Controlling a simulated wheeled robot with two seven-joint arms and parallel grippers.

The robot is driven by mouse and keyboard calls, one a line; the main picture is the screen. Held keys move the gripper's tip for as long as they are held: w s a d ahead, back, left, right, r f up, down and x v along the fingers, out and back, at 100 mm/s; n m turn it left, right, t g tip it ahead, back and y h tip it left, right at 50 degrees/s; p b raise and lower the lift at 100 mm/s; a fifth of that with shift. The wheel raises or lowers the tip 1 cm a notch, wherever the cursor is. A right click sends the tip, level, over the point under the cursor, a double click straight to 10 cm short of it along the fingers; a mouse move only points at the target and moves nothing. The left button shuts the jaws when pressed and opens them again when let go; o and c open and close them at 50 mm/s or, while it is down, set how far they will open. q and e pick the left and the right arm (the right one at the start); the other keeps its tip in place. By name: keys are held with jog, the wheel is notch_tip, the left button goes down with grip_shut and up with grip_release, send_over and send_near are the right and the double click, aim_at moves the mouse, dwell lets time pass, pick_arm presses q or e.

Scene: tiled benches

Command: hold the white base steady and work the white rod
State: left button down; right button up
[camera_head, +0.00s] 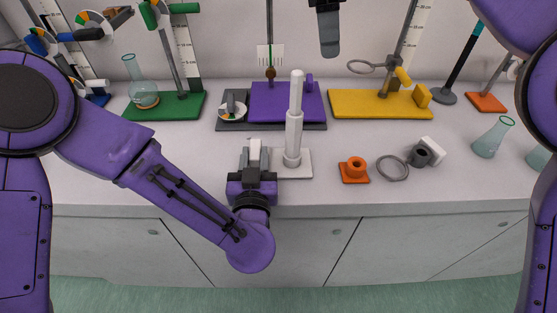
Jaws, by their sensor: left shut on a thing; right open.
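The white base (304,172) is a flat plate near the front edge of the bench. The white rod (295,110) stands upright on it, thicker at its lower part and narrower at the top. My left gripper (255,152) is shut on the left side of the white base, and its fingers hide that part of the base. My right gripper (328,35) is only partly in view at the top, well above and to the right of the rod, and holds nothing visible.
A purple stand (265,108), a yellow stand (350,102) and a green stand (140,110) line the back. The front left bench is clear beyond my arm.

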aim_at(298, 72)
jog(key=s+a+r+n, duration=0.1)
jog(key=a+r+n+y, duration=0.1)
jog(key=a, duration=0.1)
jog(key=s+a+n+y, duration=0.1)
jog(key=shift+s+a+r, duration=0.3)
jog(key=shift+a+r, duration=0.05)
jog(key=shift+r, duration=0.05)
notch_tip(298, 72, down, 12)
jog(key=shift+r, duration=0.1)
grip_shut()
jog(key=shift+r, duration=1.8)
